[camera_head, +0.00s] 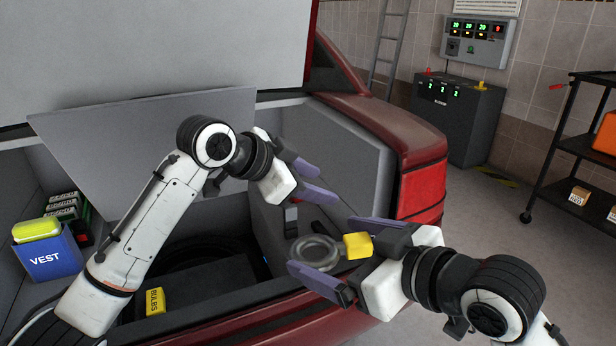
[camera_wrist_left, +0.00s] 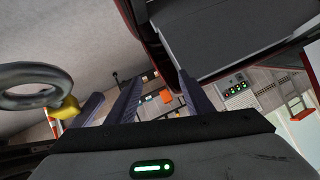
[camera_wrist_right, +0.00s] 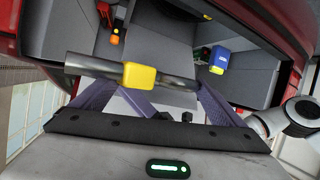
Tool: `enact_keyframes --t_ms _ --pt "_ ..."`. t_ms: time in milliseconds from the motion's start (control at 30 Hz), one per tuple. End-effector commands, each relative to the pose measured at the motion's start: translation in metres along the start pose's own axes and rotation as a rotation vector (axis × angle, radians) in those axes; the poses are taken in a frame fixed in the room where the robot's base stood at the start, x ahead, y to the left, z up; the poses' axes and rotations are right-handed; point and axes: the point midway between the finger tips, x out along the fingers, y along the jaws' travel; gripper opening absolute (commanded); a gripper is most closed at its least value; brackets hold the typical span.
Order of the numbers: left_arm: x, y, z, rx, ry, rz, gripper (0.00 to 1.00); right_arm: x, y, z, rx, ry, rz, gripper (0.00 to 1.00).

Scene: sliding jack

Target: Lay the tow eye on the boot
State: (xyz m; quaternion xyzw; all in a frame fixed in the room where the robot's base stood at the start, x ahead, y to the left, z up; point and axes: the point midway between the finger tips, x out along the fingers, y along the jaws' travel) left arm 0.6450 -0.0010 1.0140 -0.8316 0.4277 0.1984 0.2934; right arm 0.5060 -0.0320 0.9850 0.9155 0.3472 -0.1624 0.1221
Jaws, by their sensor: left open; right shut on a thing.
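The tow eye (camera_head: 302,254), a grey metal ring with a yellow block (camera_head: 357,246), is held at my right gripper (camera_head: 320,244), above the boot's right rear edge. In the right wrist view it shows edge-on as a grey bar (camera_wrist_right: 178,83) across the spread fingers, with the yellow block (camera_wrist_right: 139,76) between them. My left gripper (camera_head: 325,184) is open and empty, just above and behind the ring. The ring also shows in the left wrist view (camera_wrist_left: 62,78), left of that gripper's fingers. The boot (camera_head: 200,278) of the red car is open, with a dark floor partly hidden by my left arm.
In the boot are a blue VEST box (camera_head: 48,262) at left and a yellow BULBS box (camera_head: 152,301) near the front. A grey panel (camera_head: 110,135) stands tilted over the boot. A dark cart (camera_head: 560,150) stands at right; the floor between is clear.

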Motion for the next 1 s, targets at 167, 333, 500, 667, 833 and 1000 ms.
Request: enact_keyframes --t_ms 167,333,500,667,833,1000 --pt "-0.047 0.033 -0.043 0.036 -0.133 0.203 0.47 -0.001 0.000 -0.002 -0.001 0.004 0.001 0.42" --pt "-0.096 0.066 -0.051 0.050 -0.308 0.366 0.47 0.000 0.000 -0.002 -0.001 0.004 0.001 0.42" --pt "-0.130 0.081 -0.051 0.060 -0.425 0.445 0.47 0.000 0.000 -0.002 -0.001 0.004 0.001 0.42" --pt "-0.135 0.088 -0.047 0.062 -0.461 0.469 0.47 0.000 0.000 -0.002 -0.001 0.004 0.001 0.42" --pt "-0.117 0.098 -0.036 0.063 -0.462 0.471 0.47 0.000 0.000 -0.002 -0.001 0.004 0.001 0.42" --pt "-0.090 0.113 -0.021 0.063 -0.460 0.470 0.47 -0.001 0.000 -0.002 -0.001 0.004 0.001 0.42"
